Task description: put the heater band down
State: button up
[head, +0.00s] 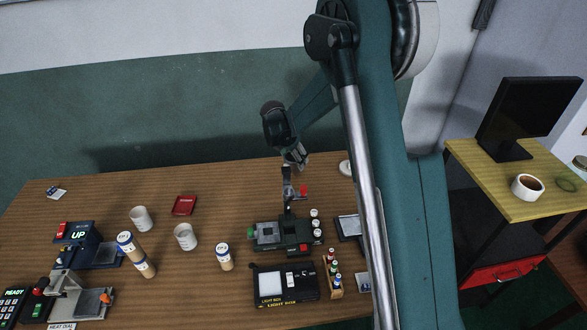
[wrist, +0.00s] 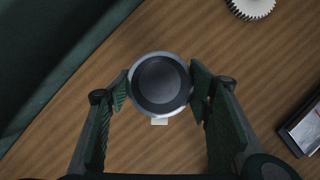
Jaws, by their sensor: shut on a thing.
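My gripper (wrist: 160,92) is shut on a round piece with a light grey rim and a dark centre, which I take to be the heater band (wrist: 161,84). One finger presses each side of it in the wrist view. A small pale tab shows at its lower edge. In the head view my gripper (head: 296,157) is over the far part of the wooden table (head: 105,195), and the band is too small there to make out. I cannot tell how far it is above the table.
Bare wood surrounds the band in the wrist view. A white toothed disc (wrist: 251,6) lies at upper right, a dark-framed thing (wrist: 304,130) at right. In the head view a green-and-red device (head: 283,234), a light box (head: 285,283) and white cups (head: 185,237) stand nearer.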

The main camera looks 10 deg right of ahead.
aim_at(294, 167)
jog(key=shift+f, duration=0.3)
jog(key=shift+f+b, duration=0.35)
jog(key=shift+f, duration=1.5)
jog(key=shift+f, duration=0.2)
jog(key=o, duration=1)
jog(key=shift+r, duration=0.15)
jog(key=p+v, duration=0.2)
jog(key=v, duration=1)
